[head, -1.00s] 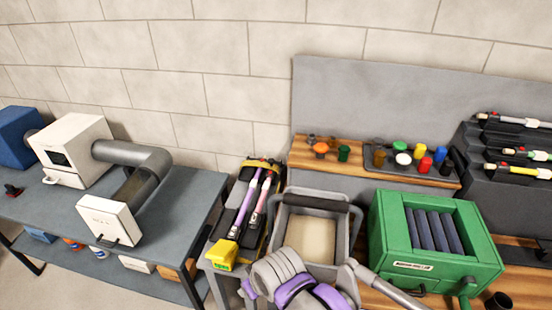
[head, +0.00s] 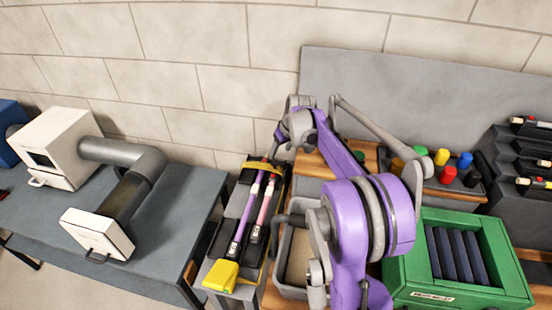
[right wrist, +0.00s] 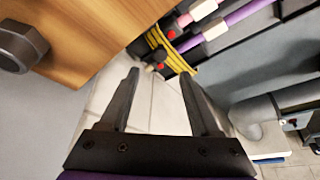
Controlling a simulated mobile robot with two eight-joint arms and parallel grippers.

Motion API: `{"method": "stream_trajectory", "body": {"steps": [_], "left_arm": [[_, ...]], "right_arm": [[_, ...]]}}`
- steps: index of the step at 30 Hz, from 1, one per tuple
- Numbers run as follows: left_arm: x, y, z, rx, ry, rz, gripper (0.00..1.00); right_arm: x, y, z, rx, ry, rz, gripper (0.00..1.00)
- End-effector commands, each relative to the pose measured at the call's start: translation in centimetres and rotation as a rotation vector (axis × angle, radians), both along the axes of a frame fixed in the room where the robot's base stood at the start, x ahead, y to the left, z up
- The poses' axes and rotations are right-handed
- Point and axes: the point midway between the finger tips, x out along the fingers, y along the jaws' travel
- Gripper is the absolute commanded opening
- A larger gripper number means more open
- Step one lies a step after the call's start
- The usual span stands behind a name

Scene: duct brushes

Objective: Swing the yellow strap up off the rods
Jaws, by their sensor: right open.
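The yellow strap (head: 250,165) lies across the far end of the rods on a dark narrow rack. A purple rod (head: 247,212) and a pink rod (head: 265,208) lie side by side under it. In the right wrist view the yellow strap (right wrist: 171,52) shows as several bands around the rod ends, just beyond the fingertips. My right gripper (head: 272,152) is at the rack's far end, close to the strap; its fingers are small and partly hidden in the head view. In the right wrist view the right gripper (right wrist: 160,75) is open, with nothing between its fingers. My left gripper is out of view.
A yellow block (head: 222,275) sits at the rack's near end. A grey bin (head: 290,288) and a green box (head: 470,298) stand to its right, partly behind my right arm. A dark table (head: 165,245) with a white machine is at left. The wall is close behind.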

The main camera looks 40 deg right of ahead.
Motion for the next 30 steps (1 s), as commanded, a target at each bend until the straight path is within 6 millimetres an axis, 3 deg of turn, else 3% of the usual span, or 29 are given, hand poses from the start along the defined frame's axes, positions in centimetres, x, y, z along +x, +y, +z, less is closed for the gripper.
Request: {"method": "stream_trajectory", "body": {"steps": [6, 12, 25, 30], "left_arm": [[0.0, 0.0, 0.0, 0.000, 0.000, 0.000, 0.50], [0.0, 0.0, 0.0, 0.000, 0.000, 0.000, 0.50], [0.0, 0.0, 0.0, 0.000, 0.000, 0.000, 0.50], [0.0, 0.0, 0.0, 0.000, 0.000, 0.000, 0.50]], "right_arm": [[1.7, -0.1, -4.1, 0.000, 0.000, 0.001, 0.63], [2.8, -0.3, -6.7, 0.000, -0.001, 0.000, 0.63], [3.2, -0.3, -7.7, 0.000, -0.001, 0.000, 0.63], [3.2, -0.3, -7.7, 0.000, -0.001, 0.000, 0.34]]}}
